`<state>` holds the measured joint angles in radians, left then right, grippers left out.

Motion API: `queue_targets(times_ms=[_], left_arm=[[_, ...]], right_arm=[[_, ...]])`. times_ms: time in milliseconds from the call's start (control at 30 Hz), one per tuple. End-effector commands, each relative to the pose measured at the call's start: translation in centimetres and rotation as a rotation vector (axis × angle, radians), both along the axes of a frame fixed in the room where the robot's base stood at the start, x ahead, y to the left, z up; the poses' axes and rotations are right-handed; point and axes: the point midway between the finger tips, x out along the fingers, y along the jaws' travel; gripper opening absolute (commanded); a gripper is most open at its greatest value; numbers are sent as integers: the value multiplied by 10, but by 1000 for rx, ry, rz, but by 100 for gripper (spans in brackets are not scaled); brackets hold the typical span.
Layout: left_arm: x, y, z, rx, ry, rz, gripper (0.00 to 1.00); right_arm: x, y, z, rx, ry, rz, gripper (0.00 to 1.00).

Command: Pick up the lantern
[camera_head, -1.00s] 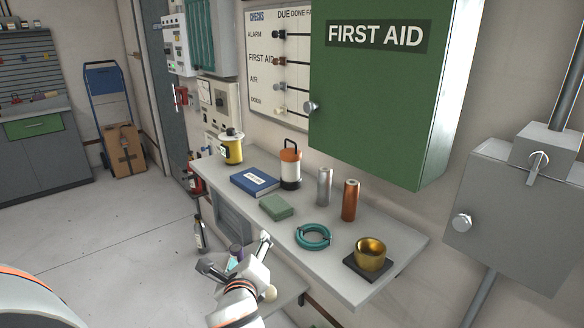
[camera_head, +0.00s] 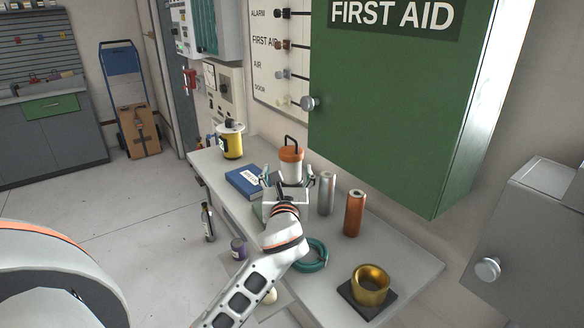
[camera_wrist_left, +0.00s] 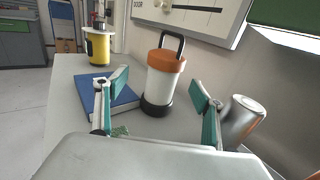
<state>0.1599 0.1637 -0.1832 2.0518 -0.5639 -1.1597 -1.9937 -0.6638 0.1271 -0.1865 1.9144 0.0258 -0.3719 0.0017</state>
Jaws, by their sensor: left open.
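The lantern (camera_head: 291,160) stands upright on the grey shelf, with an orange top, a pale body and a black loop handle. In the left wrist view the whole lantern (camera_wrist_left: 162,78) shows, with its black base on the shelf. My left gripper (camera_head: 288,181) is open over the shelf, in front of the lantern. In the wrist view its two fingers (camera_wrist_left: 158,98) are spread to either side of the lantern, nearer the camera. Nothing is held between them. My right gripper is not in view.
A blue book (camera_head: 245,182) lies left of the lantern, with a yellow canister (camera_head: 231,143) beyond. A silver cylinder (camera_head: 326,193) and a copper cylinder (camera_head: 354,213) stand to the right. A teal ring (camera_head: 313,255) and brass cup (camera_head: 370,285) are nearer. The green cabinet (camera_head: 400,110) overhangs.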

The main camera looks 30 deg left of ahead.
Motion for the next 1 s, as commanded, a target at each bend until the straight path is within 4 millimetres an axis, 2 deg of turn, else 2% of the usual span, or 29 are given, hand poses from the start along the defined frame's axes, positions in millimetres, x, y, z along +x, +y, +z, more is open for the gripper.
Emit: queue_targets(times_ms=[100,267,600,900,933,1000], left_arm=[[12,7,0,-1,1,-1,68],[20,11,0,-2,0,-1,68],[60,28,-1,-1,-1,-1,68],[65,32,-2,-1,0,-1,68],[65,32,-2,-1,0,-1,66],[64,32,-2,-1,0,-1,48]], right_arm=[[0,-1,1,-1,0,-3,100],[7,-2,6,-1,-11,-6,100],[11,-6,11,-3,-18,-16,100],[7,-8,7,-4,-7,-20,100],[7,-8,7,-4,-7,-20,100],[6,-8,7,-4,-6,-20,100]])
